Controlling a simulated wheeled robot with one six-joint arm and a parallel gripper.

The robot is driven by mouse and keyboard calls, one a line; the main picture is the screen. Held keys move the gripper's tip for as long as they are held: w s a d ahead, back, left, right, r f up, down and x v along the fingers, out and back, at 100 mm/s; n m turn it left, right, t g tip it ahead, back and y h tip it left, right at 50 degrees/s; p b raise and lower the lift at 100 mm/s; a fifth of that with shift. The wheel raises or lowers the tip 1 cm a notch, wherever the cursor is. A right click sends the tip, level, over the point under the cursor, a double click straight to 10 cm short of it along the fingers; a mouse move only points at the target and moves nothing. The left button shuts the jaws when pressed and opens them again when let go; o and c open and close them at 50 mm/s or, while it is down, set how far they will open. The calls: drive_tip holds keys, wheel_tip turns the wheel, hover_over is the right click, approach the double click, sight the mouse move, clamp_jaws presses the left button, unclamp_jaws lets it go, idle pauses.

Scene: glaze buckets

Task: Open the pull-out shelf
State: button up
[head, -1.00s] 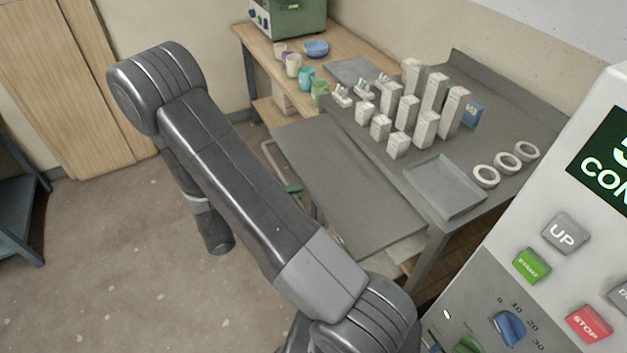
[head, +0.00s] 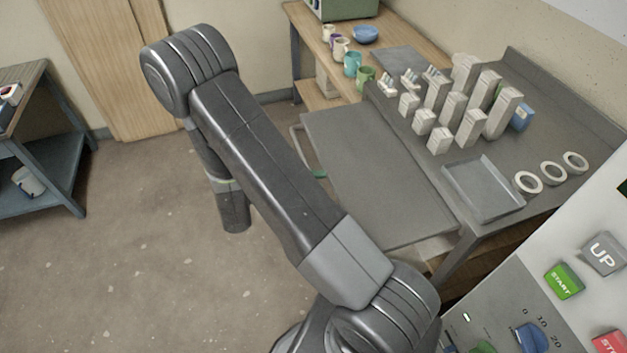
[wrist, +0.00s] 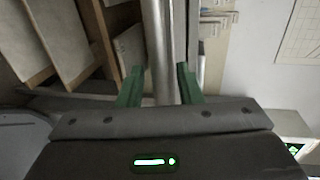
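The pull-out shelf (head: 375,170) is a flat grey board standing out from the left side of the grey worktable, low beside it. A thin metal bar handle (head: 298,140) runs along its outer left edge. In the head view my arm hides part of the handle, and only a green fingertip of my gripper (head: 319,174) shows beside it. In the wrist view the two green fingers of my gripper (wrist: 159,82) stand apart. A silvery bar lies between them, with a narrow gap at the sides.
The grey worktable (head: 400,133) holds white blocks (head: 452,106), a shallow tray (head: 483,188) and white rings (head: 528,182). A wooden bench (head: 305,45) with cups stands behind. A control panel (head: 500,315) is at lower right. Floor on the left is open.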

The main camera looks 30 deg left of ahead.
drive_tip(key=b+v, duration=0.2)
drive_tip(key=v, duration=1.1)
drive_tip(key=shift+s+a, duration=0.25)
drive_tip(key=shift+s, duration=0.05)
drive_tip(key=shift+r, duration=0.15)
drive_tip(key=p+x, duration=0.2)
drive_tip(key=x, duration=1.2)
drive_tip(key=shift+a, duration=0.15)
drive_tip(key=b+v, duration=0.2)
drive_tip(key=v, duration=1.2)
drive_tip(key=x, duration=1.2)
drive_tip(key=p+x, duration=0.1)
drive_tip(key=x, duration=0.5)
drive_tip(key=shift+r, duration=0.3)
